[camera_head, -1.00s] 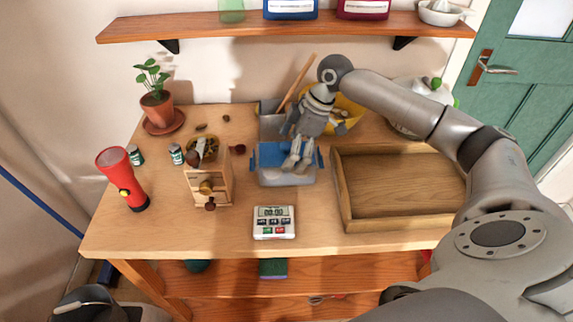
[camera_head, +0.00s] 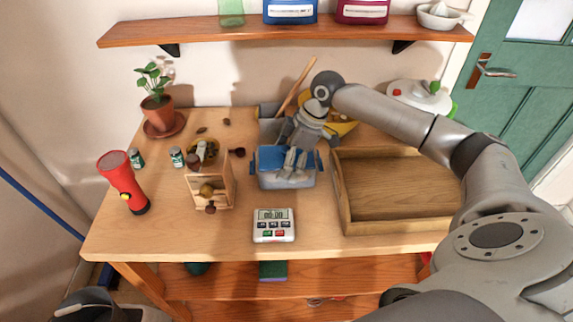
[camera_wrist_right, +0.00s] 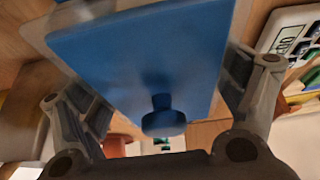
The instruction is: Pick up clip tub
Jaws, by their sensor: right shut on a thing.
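The clip tub (camera_head: 268,180) is a pale, see-through box with a blue lid and blue side clips, at the middle of the workbench in the head view. My right gripper (camera_head: 293,168) reaches down over it from behind and is shut on it. In the right wrist view the blue lid (camera_wrist_right: 140,55) with its round knob fills the space between the two fingers. The exact finger contact is blurred, and I cannot tell whether the tub's base is clear of the bench. My left gripper is not in view.
A wooden tray (camera_head: 400,190) stands close to the tub's right. A grey container (camera_head: 270,122) and yellow bowl (camera_head: 343,127) are behind. A red flashlight (camera_head: 122,182) stands far left.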

